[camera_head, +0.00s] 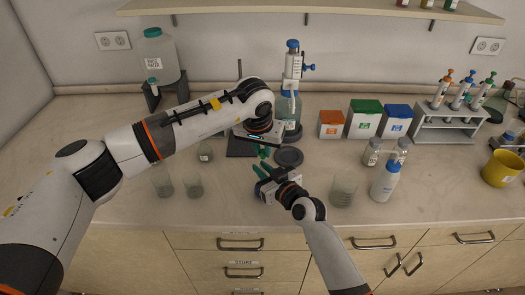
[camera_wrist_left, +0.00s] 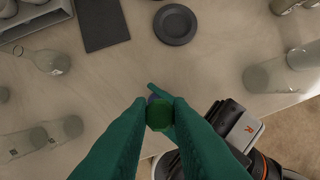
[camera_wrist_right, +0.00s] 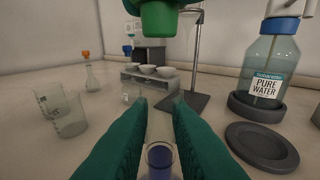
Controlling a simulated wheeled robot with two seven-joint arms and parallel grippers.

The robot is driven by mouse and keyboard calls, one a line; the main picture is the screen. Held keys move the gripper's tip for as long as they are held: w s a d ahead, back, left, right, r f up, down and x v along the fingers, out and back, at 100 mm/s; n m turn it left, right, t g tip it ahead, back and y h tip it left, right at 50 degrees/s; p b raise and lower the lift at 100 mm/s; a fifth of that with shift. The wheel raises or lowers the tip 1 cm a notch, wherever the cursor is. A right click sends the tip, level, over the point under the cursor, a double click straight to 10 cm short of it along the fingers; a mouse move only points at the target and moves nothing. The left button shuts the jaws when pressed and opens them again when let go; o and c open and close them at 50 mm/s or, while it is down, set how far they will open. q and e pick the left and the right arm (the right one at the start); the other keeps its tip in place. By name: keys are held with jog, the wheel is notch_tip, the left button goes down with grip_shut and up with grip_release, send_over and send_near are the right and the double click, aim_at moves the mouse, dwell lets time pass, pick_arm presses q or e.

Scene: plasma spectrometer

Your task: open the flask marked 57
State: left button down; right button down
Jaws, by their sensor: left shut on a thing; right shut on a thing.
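My left gripper (camera_head: 265,152) is shut on a green stopper, held above my right gripper (camera_head: 262,180). The stopper (camera_wrist_left: 160,115) shows between the left fingertips in the left wrist view. In the right wrist view the stopper (camera_wrist_right: 158,20) hangs over an open glass mouth, with a clear gap between them. My right gripper is shut on that small flask (camera_wrist_right: 160,165), which has blue-purple contents. The flask is largely hidden by the green fingers, and I cannot read a 57 on it.
A dark round disc (camera_head: 289,157) and a stand's black base (camera_head: 242,146) lie behind the grippers. A pure-water bottle (camera_head: 289,108) stands at the back. Beakers (camera_head: 192,186) stand left, another beaker (camera_head: 343,189) and a wash bottle (camera_head: 385,181) right. Free bench lies between.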

pick_arm(q)
notch_tip(320, 180, up, 3)
jog(key=shift+f, duration=0.1)
pick_arm(e)
jog(key=c, duration=1.3)
grip_release()
